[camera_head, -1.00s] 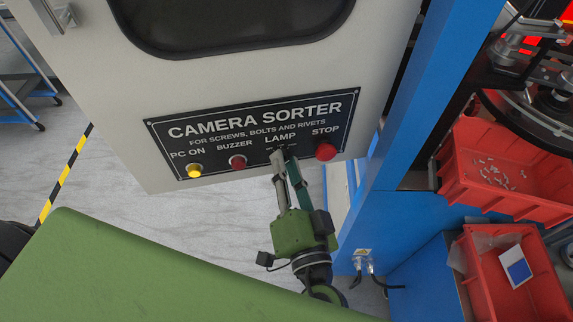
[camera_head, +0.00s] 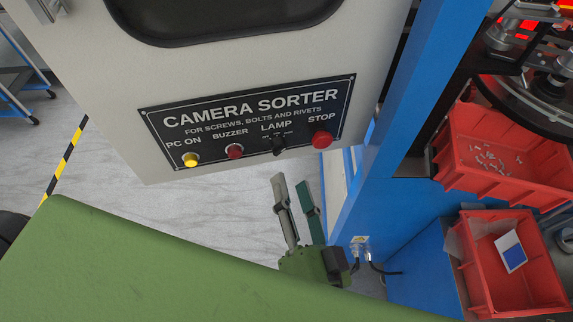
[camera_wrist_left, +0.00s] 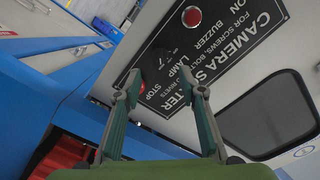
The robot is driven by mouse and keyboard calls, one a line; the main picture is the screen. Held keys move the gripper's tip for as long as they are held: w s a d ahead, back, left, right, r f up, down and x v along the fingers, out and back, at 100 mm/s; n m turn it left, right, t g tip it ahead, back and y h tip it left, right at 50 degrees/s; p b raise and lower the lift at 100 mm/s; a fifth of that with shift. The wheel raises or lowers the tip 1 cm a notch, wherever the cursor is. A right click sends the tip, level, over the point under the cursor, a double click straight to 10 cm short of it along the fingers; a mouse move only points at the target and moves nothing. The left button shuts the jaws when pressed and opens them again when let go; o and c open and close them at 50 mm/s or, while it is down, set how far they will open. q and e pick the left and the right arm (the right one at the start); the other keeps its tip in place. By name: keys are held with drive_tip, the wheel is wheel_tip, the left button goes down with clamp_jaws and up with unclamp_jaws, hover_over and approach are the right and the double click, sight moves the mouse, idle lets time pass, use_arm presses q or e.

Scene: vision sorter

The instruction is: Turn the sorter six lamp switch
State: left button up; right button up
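The lamp switch (camera_head: 279,146) is a small black knob under the word LAMP on the black CAMERA SORTER panel (camera_head: 220,127). In the left wrist view the dark knob (camera_wrist_left: 165,58) lies beyond the space between the fingers; which way it points is hard to tell. My left gripper (camera_head: 290,183) is open and empty, below the panel and apart from the switch. Its two fingers (camera_wrist_left: 165,88) also show spread apart in the left wrist view. My right gripper is not in view.
The red stop button (camera_head: 322,139) is right of the switch; the red buzzer button (camera_head: 235,152) and yellow PC ON button (camera_head: 190,160) are left. A blue post (camera_head: 405,110) and red bins (camera_head: 465,165) stand at right. A green surface (camera_head: 150,265) fills the front left.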

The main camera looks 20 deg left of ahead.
use_arm(q)
drive_tip(key=shift+v, duration=1.95)
